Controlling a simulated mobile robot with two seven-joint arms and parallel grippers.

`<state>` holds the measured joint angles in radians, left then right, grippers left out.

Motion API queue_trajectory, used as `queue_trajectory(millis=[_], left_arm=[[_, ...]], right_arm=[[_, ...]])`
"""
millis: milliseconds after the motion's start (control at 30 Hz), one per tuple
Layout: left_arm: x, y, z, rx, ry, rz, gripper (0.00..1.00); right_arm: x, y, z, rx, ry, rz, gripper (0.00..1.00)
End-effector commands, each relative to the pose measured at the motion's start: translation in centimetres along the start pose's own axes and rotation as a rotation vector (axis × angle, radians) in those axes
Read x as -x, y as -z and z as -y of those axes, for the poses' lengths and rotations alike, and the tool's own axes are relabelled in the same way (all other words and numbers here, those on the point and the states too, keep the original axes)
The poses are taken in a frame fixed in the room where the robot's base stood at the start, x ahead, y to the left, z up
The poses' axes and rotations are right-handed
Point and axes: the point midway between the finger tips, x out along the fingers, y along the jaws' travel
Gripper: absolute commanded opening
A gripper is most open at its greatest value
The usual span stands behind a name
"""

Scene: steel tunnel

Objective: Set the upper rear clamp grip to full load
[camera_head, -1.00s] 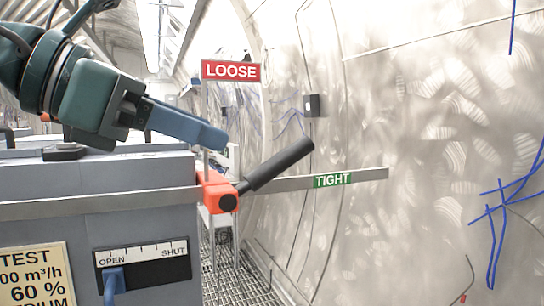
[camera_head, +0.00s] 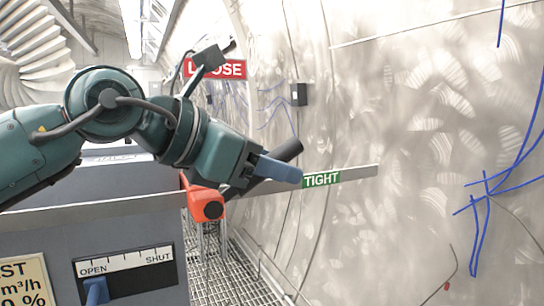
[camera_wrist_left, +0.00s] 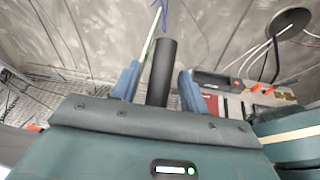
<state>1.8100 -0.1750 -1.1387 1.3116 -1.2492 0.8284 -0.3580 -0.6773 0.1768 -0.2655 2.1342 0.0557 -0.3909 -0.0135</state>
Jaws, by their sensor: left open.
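The clamp has an orange pivot block (camera_head: 207,205) and a black grip (camera_head: 289,149), slanting up to the right in the head view. A red LOOSE sign (camera_head: 232,70) stands above it, partly covered by my arm. A green TIGHT sign (camera_head: 321,179) sits on the metal strip to its right. My left gripper (camera_head: 279,167) is at the grip, covering its middle in the head view. In the left wrist view the grip (camera_wrist_left: 162,70) stands between the two blue fingers, with gaps seen on both sides. The gripper is open. My right gripper is not in view.
A grey cabinet (camera_head: 120,240) stands at lower left with an OPEN-SHUT slider; its blue knob (camera_head: 96,291) is at OPEN. A yellowish TEST plate (camera_head: 24,281) is beside it. Grating floor (camera_head: 222,275) lies below. The curved steel wall (camera_head: 420,110) bounds the right side.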

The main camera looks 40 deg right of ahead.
Motion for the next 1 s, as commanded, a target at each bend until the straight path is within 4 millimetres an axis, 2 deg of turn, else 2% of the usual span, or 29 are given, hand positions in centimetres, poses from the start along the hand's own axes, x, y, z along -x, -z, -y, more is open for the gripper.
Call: queue_trajectory(millis=[367, 900, 1000], left_arm=[[-0.55, 0.04, -0.03, 0.0, -0.001, 0.0, 0.43], [-0.51, 0.02, -0.02, 0.0, -0.001, 0.0, 0.0], [-0.5, 0.02, -0.03, 0.0, -0.001, 0.001, 0.0]], right_arm=[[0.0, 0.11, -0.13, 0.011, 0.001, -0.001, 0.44], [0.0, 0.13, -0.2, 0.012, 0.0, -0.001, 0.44], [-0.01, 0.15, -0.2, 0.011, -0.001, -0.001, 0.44]])
